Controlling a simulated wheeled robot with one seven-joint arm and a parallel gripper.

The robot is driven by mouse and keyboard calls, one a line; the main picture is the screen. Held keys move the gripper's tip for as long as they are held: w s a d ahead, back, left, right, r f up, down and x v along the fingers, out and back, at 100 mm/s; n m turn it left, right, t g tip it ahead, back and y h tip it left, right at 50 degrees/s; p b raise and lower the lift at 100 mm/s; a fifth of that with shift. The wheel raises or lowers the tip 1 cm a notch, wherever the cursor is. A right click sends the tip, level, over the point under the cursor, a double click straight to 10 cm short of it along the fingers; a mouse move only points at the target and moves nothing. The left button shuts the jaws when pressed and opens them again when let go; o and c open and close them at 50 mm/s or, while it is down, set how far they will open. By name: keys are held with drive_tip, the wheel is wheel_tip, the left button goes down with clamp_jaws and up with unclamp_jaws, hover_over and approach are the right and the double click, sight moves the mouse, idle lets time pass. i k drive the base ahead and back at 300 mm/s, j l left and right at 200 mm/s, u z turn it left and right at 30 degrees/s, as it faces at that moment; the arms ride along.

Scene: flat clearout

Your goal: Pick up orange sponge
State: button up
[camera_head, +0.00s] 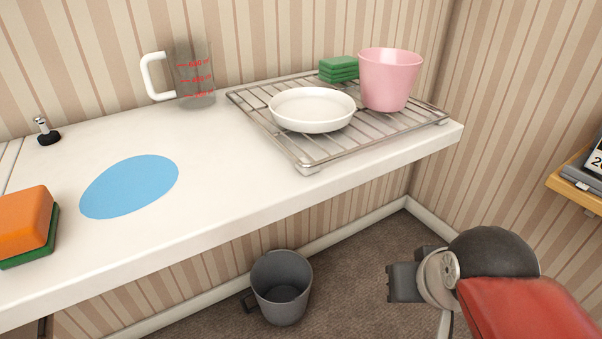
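The orange sponge (24,220) has an orange upper layer over a green lower layer. It lies on the white counter (190,224) at the far left, near the front edge, and the picture's left edge cuts it off. My gripper (391,283) is at the lower right, in front of and below the counter, well away from the sponge. Its fingers are dark and seen from the side, so I cannot tell whether they are open or shut. Nothing shows held in it.
A flat blue oval (130,186) lies right of the sponge. A measuring jug (194,75) stands at the back. A wire rack (340,139) bears a white bowl (312,108), pink cup (388,80) and green stack (338,69). A grey bin (281,288) stands on the floor.

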sight(29, 216)
drive_tip(key=u, duration=0.85)
drive_tip(key=k+l+u, duration=0.1)
drive_tip(key=u, duration=1.2)
drive_tip(key=k+j, duration=0.05)
